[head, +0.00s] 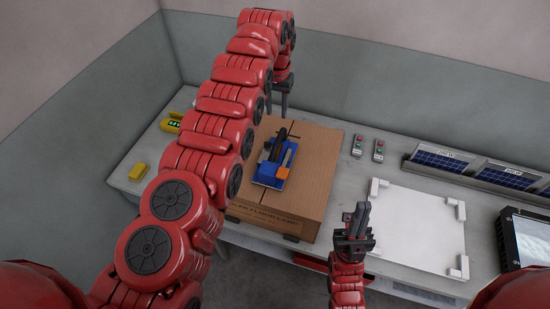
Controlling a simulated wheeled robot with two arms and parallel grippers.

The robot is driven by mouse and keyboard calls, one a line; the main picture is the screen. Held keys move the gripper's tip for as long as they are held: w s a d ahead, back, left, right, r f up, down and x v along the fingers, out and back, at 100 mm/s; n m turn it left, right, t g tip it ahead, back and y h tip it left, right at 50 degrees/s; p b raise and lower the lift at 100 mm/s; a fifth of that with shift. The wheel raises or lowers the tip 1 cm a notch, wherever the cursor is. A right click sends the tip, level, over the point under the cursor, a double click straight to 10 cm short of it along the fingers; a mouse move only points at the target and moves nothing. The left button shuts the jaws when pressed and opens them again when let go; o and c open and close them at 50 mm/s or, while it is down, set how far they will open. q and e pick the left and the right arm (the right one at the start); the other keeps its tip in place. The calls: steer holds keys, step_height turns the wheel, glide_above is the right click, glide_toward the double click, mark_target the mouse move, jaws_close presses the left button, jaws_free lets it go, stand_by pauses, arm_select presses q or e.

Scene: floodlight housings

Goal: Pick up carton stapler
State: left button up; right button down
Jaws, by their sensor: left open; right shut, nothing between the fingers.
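The carton stapler (270,172), blue with an orange part and a dark handle, rests on top of a closed brown cardboard carton (312,170). My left gripper (284,106) is at the far end of the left arm, beyond the stapler and above the carton's far side. It is open, apart from the stapler, and partly hidden by its own arm. My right gripper (359,216) is shut and empty, pointing up to the right of the carton, near the table's front edge.
The carton stands on a grey table (340,145). A white board with corner blocks (415,225) lies to the right. Behind it are two button boxes (367,148) and a rack of solar panels (440,160). A yellow block (138,172) lies left. A floodlight (527,240) is far right.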

mark_target(275, 147)
arm_select(q)
steer(key=f+b, duration=1.2)
steer(key=shift+s, duration=0.35)
steer(key=shift+a+f+p, duration=0.15)
steer(key=shift+a+p, duration=0.1)
steer(key=shift+p, duration=0.55)
steer(key=f+p, duration=0.1)
steer(key=f, duration=0.1)
steer(key=f+p, duration=0.1)
steer(key=shift+s+d+f+p, duration=0.1)
steer(key=shift+s+f+p, duration=0.1)
steer(key=shift+f+p, duration=0.15)
steer(key=shift+f, duration=0.4)
steer(key=shift+c, duration=0.2)
jaws_close()
